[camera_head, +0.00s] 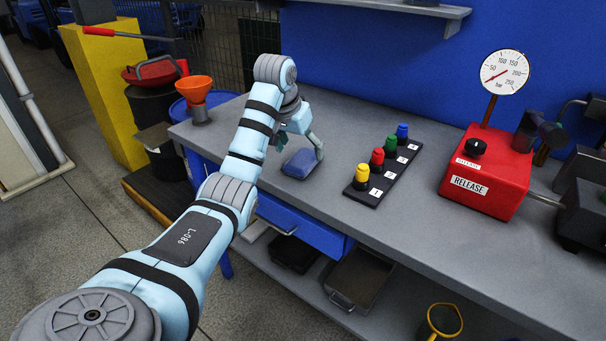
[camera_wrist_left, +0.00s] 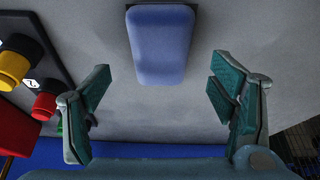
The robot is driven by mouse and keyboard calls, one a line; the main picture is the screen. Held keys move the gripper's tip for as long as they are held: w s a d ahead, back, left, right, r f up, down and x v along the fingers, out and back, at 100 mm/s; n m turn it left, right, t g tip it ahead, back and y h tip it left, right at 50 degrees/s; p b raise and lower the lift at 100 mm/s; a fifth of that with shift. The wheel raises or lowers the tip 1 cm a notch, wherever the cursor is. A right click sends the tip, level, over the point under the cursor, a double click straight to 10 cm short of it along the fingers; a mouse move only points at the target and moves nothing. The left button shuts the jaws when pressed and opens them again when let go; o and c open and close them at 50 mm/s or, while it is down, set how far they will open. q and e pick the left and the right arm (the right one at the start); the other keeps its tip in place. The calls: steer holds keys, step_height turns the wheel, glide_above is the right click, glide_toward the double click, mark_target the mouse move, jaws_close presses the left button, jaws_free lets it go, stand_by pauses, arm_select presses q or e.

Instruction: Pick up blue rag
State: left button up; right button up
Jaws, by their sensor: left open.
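The blue rag (camera_head: 301,164) is a folded, pad-like block lying on the grey workbench, near its front edge in the head view. In the left wrist view the rag (camera_wrist_left: 160,45) lies at the top centre, beyond the fingertips and between their lines. My left gripper (camera_head: 303,146) is just above and behind the rag in the head view. In the left wrist view my left gripper (camera_wrist_left: 155,90) is open, its two green fingers wide apart with only bare bench between them. The rag's underside is hidden. My right gripper is not in view.
A black strip with yellow, red, green and blue knobs (camera_head: 383,166) stands right of the rag. A red release box (camera_head: 486,175) with a gauge is farther right. An orange funnel (camera_head: 195,90) stands at the bench's left corner. Bare bench surrounds the rag.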

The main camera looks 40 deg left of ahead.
arm_select(q)
steer(key=x, duration=0.3)
steer(key=shift+s+f+b, duration=0.2)
steer(key=shift+f+b, duration=0.1)
steer(key=shift+b, duration=0.1)
steer(key=shift+w+f, duration=0.2)
steer(key=shift+c, duration=0.3)
steer(key=shift+r, duration=0.1)
steer(key=c, duration=1.2)
steer(key=shift+r, duration=0.45)
step_height(320, 180, up, 10)
steer(key=p, duration=0.5)
step_height(320, 180, up, 9)
steer(key=p, duration=0.8)
glide_above(302, 158)
steer(key=shift+s, duration=0.1)
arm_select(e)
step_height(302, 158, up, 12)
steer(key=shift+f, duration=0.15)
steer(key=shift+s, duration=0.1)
